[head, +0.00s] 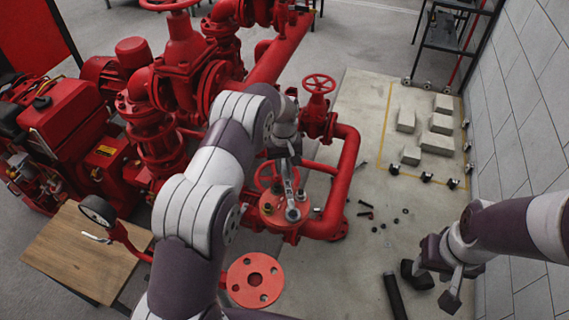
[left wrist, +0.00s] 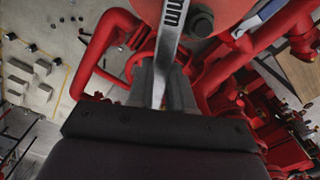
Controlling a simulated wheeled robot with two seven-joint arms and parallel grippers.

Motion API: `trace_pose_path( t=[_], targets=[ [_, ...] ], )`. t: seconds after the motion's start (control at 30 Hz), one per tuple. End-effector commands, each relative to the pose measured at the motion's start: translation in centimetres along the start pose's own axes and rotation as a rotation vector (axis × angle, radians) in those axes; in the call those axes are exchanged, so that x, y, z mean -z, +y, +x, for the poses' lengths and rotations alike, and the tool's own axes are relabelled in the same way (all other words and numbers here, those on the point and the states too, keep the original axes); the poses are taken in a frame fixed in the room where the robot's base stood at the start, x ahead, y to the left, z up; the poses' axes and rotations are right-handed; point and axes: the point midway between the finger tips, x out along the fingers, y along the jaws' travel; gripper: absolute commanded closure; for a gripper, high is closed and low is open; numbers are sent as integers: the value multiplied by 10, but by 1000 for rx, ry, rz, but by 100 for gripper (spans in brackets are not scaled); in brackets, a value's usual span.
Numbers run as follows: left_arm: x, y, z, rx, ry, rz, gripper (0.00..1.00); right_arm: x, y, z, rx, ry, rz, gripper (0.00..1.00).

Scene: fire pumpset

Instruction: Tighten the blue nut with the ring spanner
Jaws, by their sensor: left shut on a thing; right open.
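My left gripper (head: 286,162) is shut on the grey ring spanner (head: 289,185). The spanner points down over the red flange (head: 270,218), with its ring end at the flange's top. In the left wrist view the spanner (left wrist: 169,45) runs up from between the left gripper's fingers (left wrist: 162,88), beside the red flange (left wrist: 225,10) and a dark bolt head (left wrist: 202,22). I cannot make out the blue nut; the ring may hide it, and I cannot tell if the ring is around a nut. My right gripper (head: 436,282) is open and empty at the lower right.
Red pipework with a handwheel (head: 318,84) stands just behind the flange. Small dark bolts and nuts (head: 366,206) lie on the floor. A black cylinder (head: 394,297) is near my right gripper. A wooden table (head: 75,250) is at left.

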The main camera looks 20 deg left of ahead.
Motion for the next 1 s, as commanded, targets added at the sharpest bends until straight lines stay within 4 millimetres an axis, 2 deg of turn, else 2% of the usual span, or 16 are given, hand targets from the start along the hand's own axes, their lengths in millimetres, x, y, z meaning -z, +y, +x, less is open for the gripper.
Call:
trace_pose_path(
  t=[0.17,0.8,1.0],
  targets=[
    [1,0,-6,0,2,1,100,0,0,-4,0,0,0,54],
    [0,0,-50,0,2,1,100,4,0,-33,0,0,0,54],
    [0,0,-52,0,1,1,100,4,0,-33,0,0,0,54]
  ],
)
